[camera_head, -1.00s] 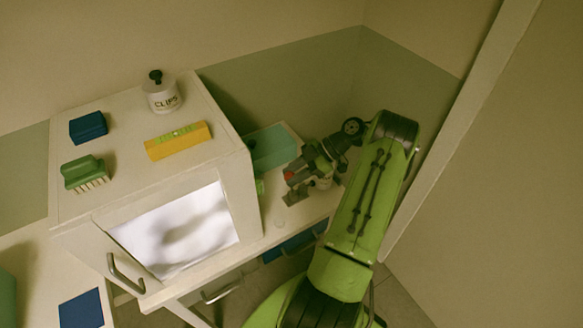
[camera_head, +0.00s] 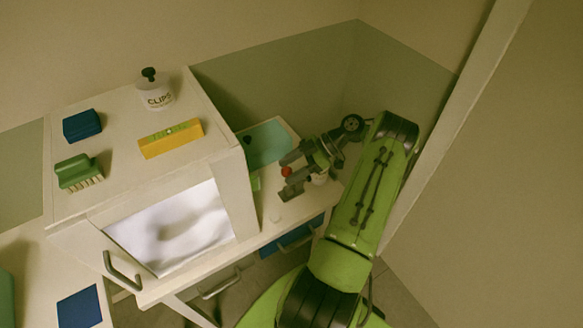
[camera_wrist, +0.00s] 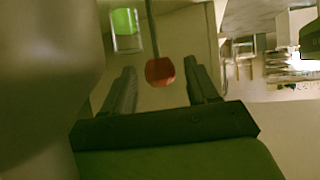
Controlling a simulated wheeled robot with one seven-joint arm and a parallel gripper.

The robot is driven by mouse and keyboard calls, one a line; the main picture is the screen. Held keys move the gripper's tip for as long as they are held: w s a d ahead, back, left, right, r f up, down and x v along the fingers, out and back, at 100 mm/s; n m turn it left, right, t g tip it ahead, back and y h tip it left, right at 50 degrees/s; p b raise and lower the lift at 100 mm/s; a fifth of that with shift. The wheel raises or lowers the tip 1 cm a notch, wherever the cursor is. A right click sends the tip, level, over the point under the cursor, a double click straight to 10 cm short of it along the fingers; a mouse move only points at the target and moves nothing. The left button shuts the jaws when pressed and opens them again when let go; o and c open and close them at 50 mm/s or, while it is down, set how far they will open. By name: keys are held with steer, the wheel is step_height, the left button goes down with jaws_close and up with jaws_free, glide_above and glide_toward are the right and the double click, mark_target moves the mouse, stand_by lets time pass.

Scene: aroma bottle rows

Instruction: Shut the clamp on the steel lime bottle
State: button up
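My gripper (camera_head: 287,174) is open at the right of the white cabinet, above the counter. In the wrist view its fingers (camera_wrist: 160,72) stand on either side of a red ball (camera_wrist: 160,71) on a thin dark rod, with a gap on both sides. The red ball also shows between the fingertips in the head view (camera_head: 286,171). A lime-coloured thing (camera_wrist: 125,22) in a clear holder or bottle is at the upper left of the wrist view. A lime patch (camera_head: 255,183) shows beside the cabinet in the head view, mostly hidden. I cannot make out the clamp's jaws.
The white cabinet (camera_head: 240,190) stands close left of my gripper. A teal tray (camera_head: 268,142) lies behind. A wall is at right.

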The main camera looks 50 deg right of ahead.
steer(key=p+v, duration=0.2)
steer(key=v, duration=1.3)
steer(key=shift+s+d+p, duration=0.15)
steer(key=shift+d+p, duration=0.2)
steer(key=shift+p, duration=0.05)
